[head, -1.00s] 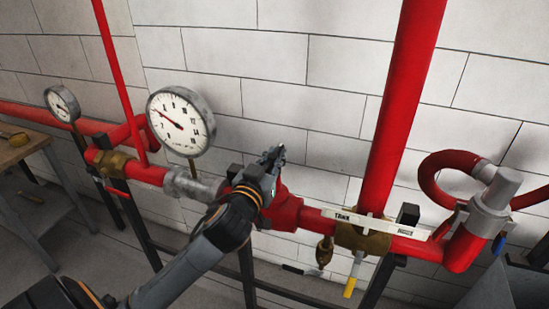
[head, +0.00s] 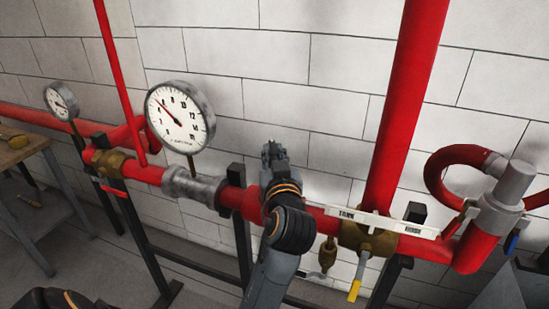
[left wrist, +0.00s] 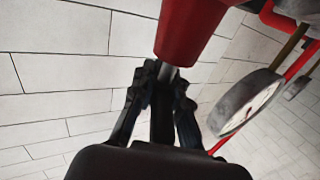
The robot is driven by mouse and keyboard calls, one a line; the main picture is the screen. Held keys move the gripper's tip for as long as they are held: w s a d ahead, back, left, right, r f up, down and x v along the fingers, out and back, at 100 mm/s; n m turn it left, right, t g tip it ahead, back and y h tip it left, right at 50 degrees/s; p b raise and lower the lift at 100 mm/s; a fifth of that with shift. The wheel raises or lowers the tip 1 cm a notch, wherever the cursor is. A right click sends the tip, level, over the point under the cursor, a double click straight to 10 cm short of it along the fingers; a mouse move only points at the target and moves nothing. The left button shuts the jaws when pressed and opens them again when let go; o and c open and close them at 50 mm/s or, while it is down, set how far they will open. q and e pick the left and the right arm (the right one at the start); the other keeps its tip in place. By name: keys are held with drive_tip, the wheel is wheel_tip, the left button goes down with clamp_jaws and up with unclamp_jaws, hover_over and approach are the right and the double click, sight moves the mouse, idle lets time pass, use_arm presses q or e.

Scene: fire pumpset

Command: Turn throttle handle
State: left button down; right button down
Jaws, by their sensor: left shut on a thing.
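My left gripper (head: 273,152) is in front of the red pipe body, to the right of the large gauge. In the left wrist view my left gripper (left wrist: 163,85) is shut on a narrow dark handle (left wrist: 165,72) at the end of a red tapered body (left wrist: 190,32). In the head view the handle is hidden behind the gripper and arm. I cannot tell how far the handle is turned. My right gripper is not in view.
A large round gauge (head: 178,117) stands left of the gripper. A brass valve (head: 370,238) with a white TANK/HOSE bar (head: 388,222) and a yellow-tipped lever (head: 355,288) sits to the right. A thick red vertical pipe (head: 402,105) rises behind. A workbench (head: 22,148) is at far left.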

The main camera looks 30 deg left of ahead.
sight(273, 150)
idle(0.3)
use_arm(q)
drive_tip(key=c, duration=1.3)
unclamp_jaws()
drive_tip(key=shift+r, duration=0.1)
wheel_tip(273, 150, up, 10)
drive_tip(key=shift+f, duration=0.1)
